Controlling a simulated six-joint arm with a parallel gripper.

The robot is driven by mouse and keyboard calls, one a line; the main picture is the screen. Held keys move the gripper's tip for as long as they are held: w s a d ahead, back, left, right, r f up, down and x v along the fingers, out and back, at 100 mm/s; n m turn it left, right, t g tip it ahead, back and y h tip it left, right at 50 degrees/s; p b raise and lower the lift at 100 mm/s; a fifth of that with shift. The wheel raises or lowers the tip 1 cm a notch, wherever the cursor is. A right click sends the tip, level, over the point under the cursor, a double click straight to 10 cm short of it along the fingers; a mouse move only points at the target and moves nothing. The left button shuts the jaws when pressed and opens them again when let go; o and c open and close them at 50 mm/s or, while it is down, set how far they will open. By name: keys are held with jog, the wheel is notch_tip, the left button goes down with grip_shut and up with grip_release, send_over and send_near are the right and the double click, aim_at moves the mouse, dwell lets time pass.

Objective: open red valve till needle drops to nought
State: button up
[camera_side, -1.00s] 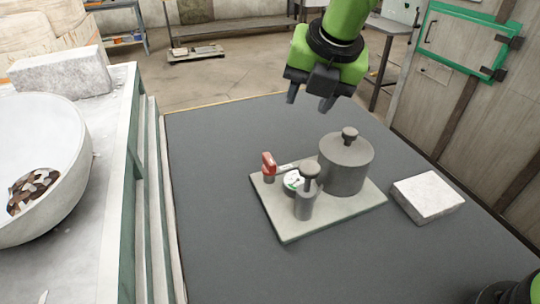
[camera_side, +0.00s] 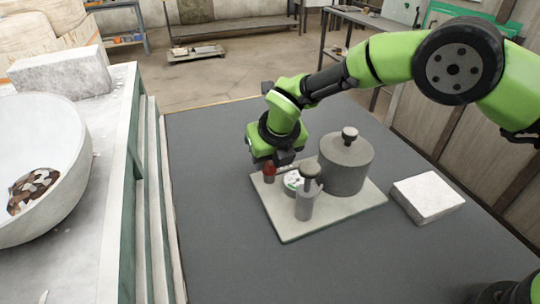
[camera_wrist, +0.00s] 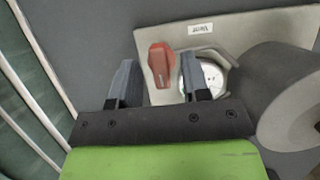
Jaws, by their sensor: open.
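The red valve handle (camera_side: 269,170) stands at the back left corner of the pale base plate (camera_side: 290,231). In the wrist view the red handle (camera_wrist: 160,64) shows between and just beyond the two fingers. My gripper (camera_wrist: 157,78) is open, its fingers apart with nothing gripped. In the side view my gripper (camera_side: 272,160) is low over the valve and partly hides it. The white-faced gauge (camera_side: 292,182) is right beside the valve. In the wrist view the gauge (camera_wrist: 209,80) is partly covered by the right finger, and its needle cannot be read.
A grey lidded pot (camera_side: 346,165) and a grey knobbed cylinder (camera_side: 305,201) stand on the plate close to the gauge. A pale block (camera_side: 427,197) lies to the right. The dark tabletop (camera_side: 220,240) is clear at the front and left.

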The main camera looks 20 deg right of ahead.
jog(key=shift+f, duration=0.2)
jog(key=shift+w, duration=0.1)
grip_shut()
jog(key=shift+n+y, duration=0.6)
jog(key=shift+n, duration=0.9)
grip_release()
jog(key=v, duration=1)
